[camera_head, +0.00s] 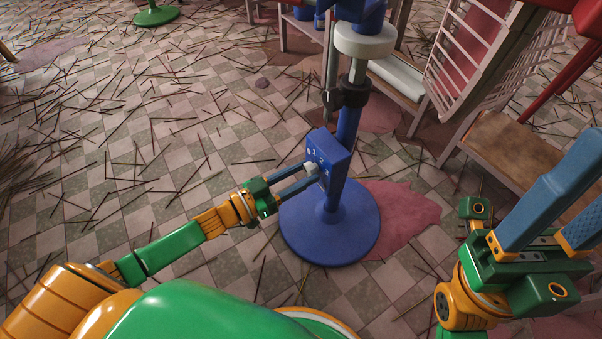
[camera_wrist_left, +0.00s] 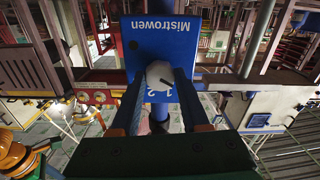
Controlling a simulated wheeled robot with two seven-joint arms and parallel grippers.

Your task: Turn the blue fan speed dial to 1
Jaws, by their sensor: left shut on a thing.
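The blue fan's stand has a blue control box (camera_head: 331,152) on its pole, with white digits on its face. In the left wrist view the box (camera_wrist_left: 160,42) appears upside down, with the word "Mistrowen" on it. The fan speed dial (camera_wrist_left: 159,73) is a pale round knob. My left gripper (camera_head: 312,171) reaches the box from the left and is shut on the dial, with one finger on each side. The fingers hide part of the dial and digits, so its setting is unclear. My right gripper (camera_head: 585,190) is at the right edge, empty, its fingers apart.
The stand's round blue base (camera_head: 330,235) rests on the checkered tile floor. Thin sticks litter the floor at left. A wooden bench (camera_head: 515,150) and a white slatted rack (camera_head: 470,55) stand at the right. A green round base (camera_head: 156,16) is far back left.

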